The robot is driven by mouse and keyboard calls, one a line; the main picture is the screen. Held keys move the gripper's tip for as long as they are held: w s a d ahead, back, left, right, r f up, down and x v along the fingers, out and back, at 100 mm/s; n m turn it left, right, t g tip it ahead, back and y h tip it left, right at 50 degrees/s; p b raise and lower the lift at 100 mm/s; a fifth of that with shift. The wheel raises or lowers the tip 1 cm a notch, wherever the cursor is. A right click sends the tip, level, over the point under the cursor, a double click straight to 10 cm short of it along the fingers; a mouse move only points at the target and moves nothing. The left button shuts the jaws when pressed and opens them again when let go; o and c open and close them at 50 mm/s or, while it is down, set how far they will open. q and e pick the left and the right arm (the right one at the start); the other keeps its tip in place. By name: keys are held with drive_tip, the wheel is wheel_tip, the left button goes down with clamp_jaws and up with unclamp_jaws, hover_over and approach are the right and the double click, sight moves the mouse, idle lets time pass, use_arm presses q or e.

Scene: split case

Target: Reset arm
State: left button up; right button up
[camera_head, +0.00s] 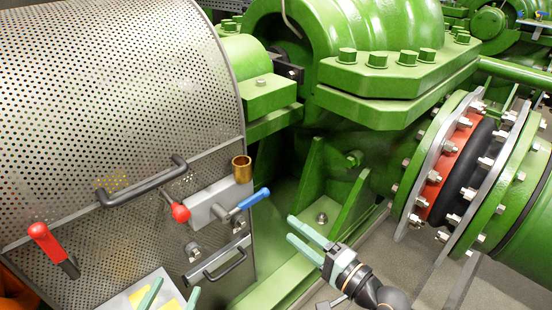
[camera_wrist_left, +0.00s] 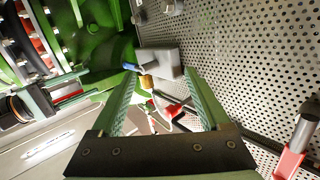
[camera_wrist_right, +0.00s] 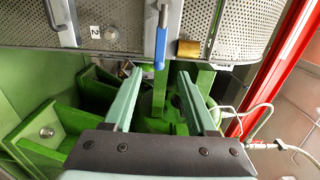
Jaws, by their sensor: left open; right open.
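My left gripper (camera_head: 168,296) shows only its pale green fingertips at the bottom edge of the head view, in front of the perforated guard (camera_head: 120,110). In the left wrist view its fingers (camera_wrist_left: 160,100) are apart, with nothing between them held. My right gripper (camera_head: 306,238) is right of the guard, in front of the green pump base (camera_head: 285,205). Its fingers are apart and empty in the right wrist view (camera_wrist_right: 172,95). A blue-handled valve lever (camera_head: 254,199) and a brass cylinder (camera_head: 242,169) sit on a grey block (camera_head: 215,206) on the guard, left of my right gripper.
A red-knobbed lever (camera_head: 180,212), a larger red handle (camera_head: 45,240) and black bar handles (camera_head: 142,184) stick out from the guard. The green pump casing (camera_head: 400,80) and a bolted flange joint (camera_head: 450,165) stand at the right. A red post (camera_wrist_right: 280,80) and thin hoses show in the right wrist view.

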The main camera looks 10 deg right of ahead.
use_arm(q)
drive_tip(key=s+a+n+g+y+p, duration=0.2)
drive_tip(key=s+g+p, duration=0.5)
drive_tip(key=p, duration=1.5)
drive_tip(key=shift+s, duration=1)
use_arm(e)
drive_tip(key=s+d+f+n+g+h, duration=0.1)
drive_tip(key=s+d+n+g+h, duration=0.1)
drive_tip(key=s+n, duration=0.4)
drive_tip(key=s+d+f+n+g+h, duration=0.2)
drive_tip(key=s+n+h, duration=0.4)
drive_tip(key=s, duration=0.6)
drive_tip(key=d+g, duration=0.1)
drive_tip(key=d, duration=0.1)
drive_tip(key=shift+d+n, duration=0.35)
drive_tip(key=shift+n, duration=0.05)
